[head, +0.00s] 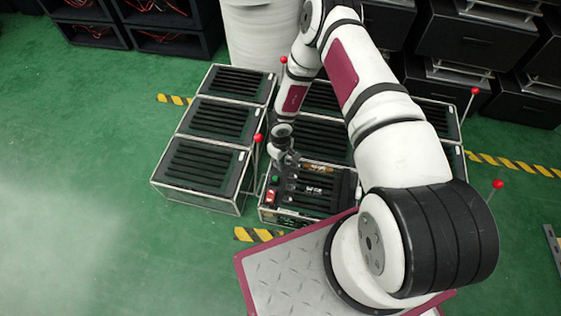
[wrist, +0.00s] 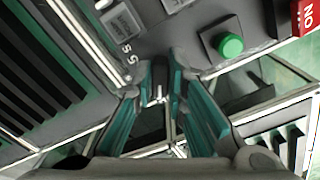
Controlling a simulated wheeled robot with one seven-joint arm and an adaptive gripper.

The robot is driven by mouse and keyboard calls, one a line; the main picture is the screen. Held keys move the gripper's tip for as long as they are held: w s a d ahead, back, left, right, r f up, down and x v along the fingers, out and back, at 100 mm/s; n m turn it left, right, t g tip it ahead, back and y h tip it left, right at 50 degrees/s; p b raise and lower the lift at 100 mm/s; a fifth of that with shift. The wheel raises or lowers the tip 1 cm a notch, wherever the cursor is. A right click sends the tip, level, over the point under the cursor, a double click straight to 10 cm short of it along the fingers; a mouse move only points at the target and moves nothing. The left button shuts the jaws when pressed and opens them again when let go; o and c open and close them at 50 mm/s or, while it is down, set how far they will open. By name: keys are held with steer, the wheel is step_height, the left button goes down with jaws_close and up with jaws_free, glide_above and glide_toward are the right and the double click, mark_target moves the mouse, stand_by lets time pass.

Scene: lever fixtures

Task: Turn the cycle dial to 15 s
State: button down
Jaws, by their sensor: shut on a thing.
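In the wrist view the cycle dial (wrist: 159,78) is a small dark knob with a pale mark, between my fingertips and mostly hidden by them. My gripper (wrist: 163,70) has teal finger pads, one on each side of the dial, and is shut on it. Printed "s" marks show on the grey panel (wrist: 150,42) left of the dial; the numbers and the dial's setting cannot be read. In the head view my gripper (head: 287,162) reaches down to the panel end of a framed unit (head: 312,212); the dial itself is hidden there.
A green button (wrist: 230,46) sits right of the dial, with a red switch (wrist: 304,14) beyond it. A framed slatted unit (head: 203,165) stands to the left. Red-knobbed levers (head: 258,138) stand nearby. Green floor is open at far left.

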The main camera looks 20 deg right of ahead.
stand_by(0.4)
steer(key=c, duration=1.6)
jaws_free()
steer(key=shift+r, duration=0.1)
step_height(320, 180, up, 12)
